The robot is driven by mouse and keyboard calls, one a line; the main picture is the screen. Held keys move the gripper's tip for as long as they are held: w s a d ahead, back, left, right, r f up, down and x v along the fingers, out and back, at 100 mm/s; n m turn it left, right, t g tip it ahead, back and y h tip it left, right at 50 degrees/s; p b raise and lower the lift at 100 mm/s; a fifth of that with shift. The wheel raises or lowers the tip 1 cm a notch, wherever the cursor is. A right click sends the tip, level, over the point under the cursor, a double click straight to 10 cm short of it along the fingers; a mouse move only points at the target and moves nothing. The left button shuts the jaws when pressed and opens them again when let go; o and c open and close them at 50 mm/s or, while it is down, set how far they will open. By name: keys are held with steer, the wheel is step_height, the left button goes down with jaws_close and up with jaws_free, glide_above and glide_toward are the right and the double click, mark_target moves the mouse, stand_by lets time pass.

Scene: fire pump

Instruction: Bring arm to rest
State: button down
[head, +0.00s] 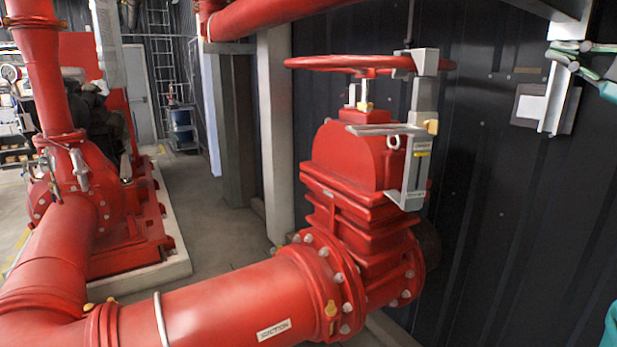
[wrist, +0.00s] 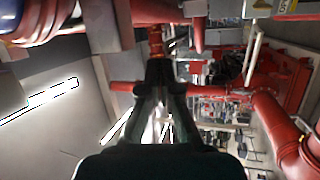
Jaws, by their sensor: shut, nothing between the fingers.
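My gripper (wrist: 158,72) shows in the wrist view, its dark fingers drawn together at the tips with nothing held between them. It points into open space, with red pipes and the room beyond it. In the head view, teal parts of my arm show at the right edge. Small pale and dark green parts, probably of my gripper (head: 572,50), show at the upper right in front of the dark wall. The finger state cannot be made out there.
A red gate valve (head: 345,165) with a red handwheel (head: 358,63) stands mid-view, joined to the suction pipe (head: 225,303). A dark ribbed wall (head: 500,220) is close behind. A red pump (head: 75,180) stands left. Open floor (head: 215,230) lies between them.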

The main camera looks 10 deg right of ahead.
steer(key=w+a+f+m+h, duration=0.1)
steer(key=w+f+m, duration=0.3)
steer(key=f, duration=0.8)
steer(key=w+f+m+h, duration=0.1)
steer(key=w+f+m, duration=0.3)
steer(key=f, duration=0.8)
steer(key=s+a+f+m+g+h, duration=0.1)
steer(key=s+a+f+m, duration=0.15)
steer(key=f, duration=0.55)
steer(key=s+a+f+m+g, duration=0.1)
steer(key=a+f+m, duration=0.15)
steer(key=f, duration=0.55)
steer(key=s+a+f+m+h, duration=0.1)
steer(key=a+f, duration=0.3)
steer(key=f, duration=0.4)
steer(key=s+a+f+m+g, duration=0.1)
steer(key=s+a+f, duration=0.4)
steer(key=s+f, duration=0.25)
steer(key=s+a+f+m+g, duration=0.2)
steer(key=s+a+f, duration=0.2)
steer(key=s+f, duration=0.35)
steer(key=s+a+f+y, duration=0.1)
steer(key=s+a, duration=0.2)
steer(key=s, duration=0.9)
steer(key=s+a+f+g+y, duration=0.1)
steer(key=s+a+y, duration=0.1)
steer(key=s, duration=1)
steer(key=shift+a, duration=0.9)
